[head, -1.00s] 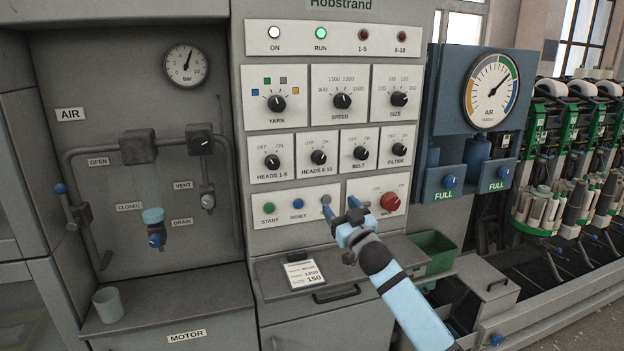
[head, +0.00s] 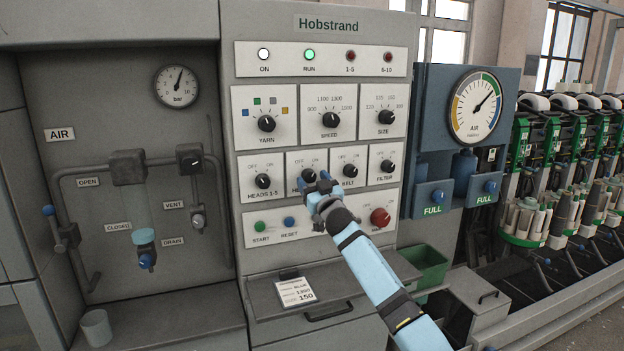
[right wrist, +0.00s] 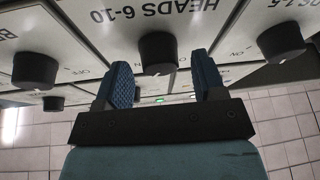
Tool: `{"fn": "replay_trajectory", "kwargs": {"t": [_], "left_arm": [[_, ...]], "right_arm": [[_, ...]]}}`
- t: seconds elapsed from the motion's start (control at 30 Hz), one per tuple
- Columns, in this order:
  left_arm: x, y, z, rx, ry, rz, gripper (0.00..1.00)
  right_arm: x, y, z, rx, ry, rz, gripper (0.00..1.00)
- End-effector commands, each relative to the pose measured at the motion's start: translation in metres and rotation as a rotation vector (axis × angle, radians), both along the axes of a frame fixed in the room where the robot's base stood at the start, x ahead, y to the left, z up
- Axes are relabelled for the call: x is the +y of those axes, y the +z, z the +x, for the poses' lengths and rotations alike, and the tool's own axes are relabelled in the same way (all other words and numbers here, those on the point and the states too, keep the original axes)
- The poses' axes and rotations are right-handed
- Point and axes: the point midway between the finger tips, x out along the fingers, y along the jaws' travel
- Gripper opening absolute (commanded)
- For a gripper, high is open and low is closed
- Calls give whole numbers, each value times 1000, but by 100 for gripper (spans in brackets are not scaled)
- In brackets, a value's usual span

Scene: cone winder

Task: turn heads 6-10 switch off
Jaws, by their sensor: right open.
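The heads 6-10 switch is a black round knob (head: 308,174) on a white plate, in the row below the yarn, speed and size knobs. My right gripper (head: 317,183) is in front of it and covers part of the knob and its label. In the right wrist view, which is upside down, the knob (right wrist: 157,50) shows between the two blue fingers of the open gripper (right wrist: 163,78), with a gap on each side. I cannot tell which way its pointer faces. My left gripper is not in view.
The heads 1-5 knob (head: 263,181) is to the left, the belt knob (head: 350,171) to the right. The run lamp (head: 309,55) glows green; the 6-10 lamp (head: 387,56) looks dark red.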

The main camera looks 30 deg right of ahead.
Motion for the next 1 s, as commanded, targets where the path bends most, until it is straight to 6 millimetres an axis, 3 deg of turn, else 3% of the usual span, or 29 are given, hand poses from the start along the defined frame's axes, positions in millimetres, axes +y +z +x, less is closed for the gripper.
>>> {"fn": "replay_trajectory", "kwargs": {"t": [0.4, 0.6, 0.63, 1.0], "left_arm": [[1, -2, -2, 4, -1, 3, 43], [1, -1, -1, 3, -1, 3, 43], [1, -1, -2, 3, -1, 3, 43], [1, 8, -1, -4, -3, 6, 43]], "right_arm": [[-1, 3, 8, 0, 1, -1, 63], [-1, 3, 8, 0, 1, -1, 17], [-1, 3, 8, 0, 1, -1, 15], [-1, 5, 8, 15, 0, -56, 15]]}}
